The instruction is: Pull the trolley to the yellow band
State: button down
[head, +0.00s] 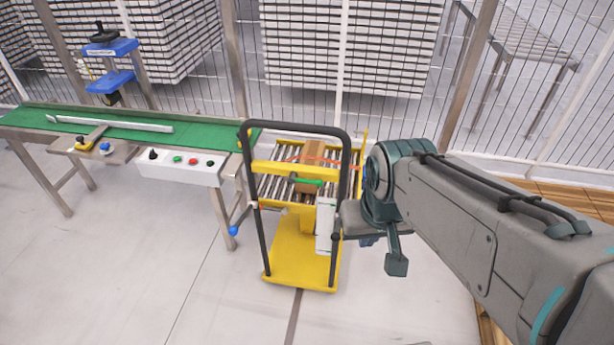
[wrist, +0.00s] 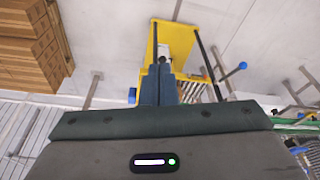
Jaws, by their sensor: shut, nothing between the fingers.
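The trolley (head: 290,262) is yellow with a black tubular push handle (head: 293,130) and stands upright at the end of the green conveyor. Its roller top carries a brown carton (head: 312,170), and a green lever shows at its front. In the wrist view the yellow trolley (wrist: 178,32) appears upside down beyond my gripper. My gripper (wrist: 161,66) is shut and empty, with its fingers pointing at the trolley. In the head view my wrist is at the trolley's right side; whether it touches is unclear. I cannot make out a yellow band on the floor.
The green-belted conveyor (head: 130,125) with a button box (head: 180,162) stands left of the trolley. A wire fence (head: 400,120) runs behind, with stacked white trays beyond. Brown wooden stacks (wrist: 30,48) are at the right in the head view. The front floor is clear.

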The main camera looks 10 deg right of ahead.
dwell(0.4)
jog(key=c, duration=1.2)
grip_release()
jog(key=shift+w+d+r, duration=0.1)
jog(key=shift+w, duration=0.1)
jog(key=w+d+n+g+h+p, duration=0.2)
jog(key=w+h+p, duration=0.15)
jog(key=w, duration=0.55)
jog(key=n+t+h+p, duration=0.7)
jog(key=n+t+p, duration=0.15)
jog(key=t, duration=0.25)
send_near(291, 129)
jog(key=shift+n, duration=0.25)
jog(key=x, duration=1.3)
jog(key=shift+b, duration=0.35)
